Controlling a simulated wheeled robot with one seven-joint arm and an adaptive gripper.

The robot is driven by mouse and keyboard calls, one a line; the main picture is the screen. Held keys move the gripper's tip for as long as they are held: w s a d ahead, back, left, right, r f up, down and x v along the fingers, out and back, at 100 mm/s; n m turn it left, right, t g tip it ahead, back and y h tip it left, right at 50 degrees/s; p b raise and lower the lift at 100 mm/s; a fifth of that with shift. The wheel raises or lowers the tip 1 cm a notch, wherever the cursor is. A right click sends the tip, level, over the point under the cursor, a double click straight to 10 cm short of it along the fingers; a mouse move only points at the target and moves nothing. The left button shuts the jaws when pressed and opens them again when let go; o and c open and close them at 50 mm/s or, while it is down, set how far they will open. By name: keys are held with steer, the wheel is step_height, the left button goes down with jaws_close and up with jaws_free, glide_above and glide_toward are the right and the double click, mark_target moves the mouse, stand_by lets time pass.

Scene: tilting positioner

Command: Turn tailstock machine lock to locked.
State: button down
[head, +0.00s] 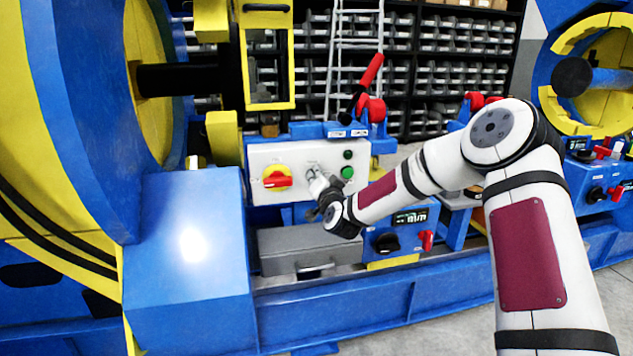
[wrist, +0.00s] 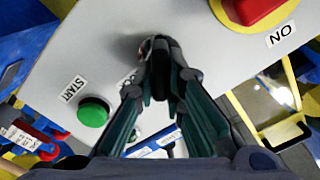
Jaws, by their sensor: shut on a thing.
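The control panel (head: 262,157) is a pale grey box face in the middle of the head view, and it fills much of the wrist view (wrist: 110,35). My gripper (head: 318,186) reaches the panel between the red switch and the green button. In the wrist view, my gripper (wrist: 160,78) is shut on a small dark knob (wrist: 157,52), which appears to be the machine lock. The fingers hide much of this knob and part of a white label beside it. Its exact angle cannot be told.
A red rotary switch (head: 278,179) on a yellow plate sits left of my gripper. A green button (head: 347,172) is on the right; it also shows in the wrist view (wrist: 93,111). A red-handled lever (head: 370,72) rises behind the panel. A blue housing (head: 190,240) stands left.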

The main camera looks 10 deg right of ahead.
steer(key=m+b, duration=0.1)
steer(key=m, duration=0.3)
steer(key=m+b, duration=0.1)
steer(key=shift+d+f+m+b, duration=0.25)
steer(key=shift+f+m+b, duration=0.05)
steer(key=shift+m+b, duration=0.1)
steer(key=shift+f+m+b, duration=0.2)
steer(key=shift+m+b, duration=0.75)
steer(key=shift+m, duration=1.15)
steer(key=c, duration=1.7)
jaws_free()
steer(key=shift+o, duration=0.2)
steer(key=shift+s, duration=0.15)
steer(key=s, duration=1.1)
steer(key=shift+s, duration=0.35)
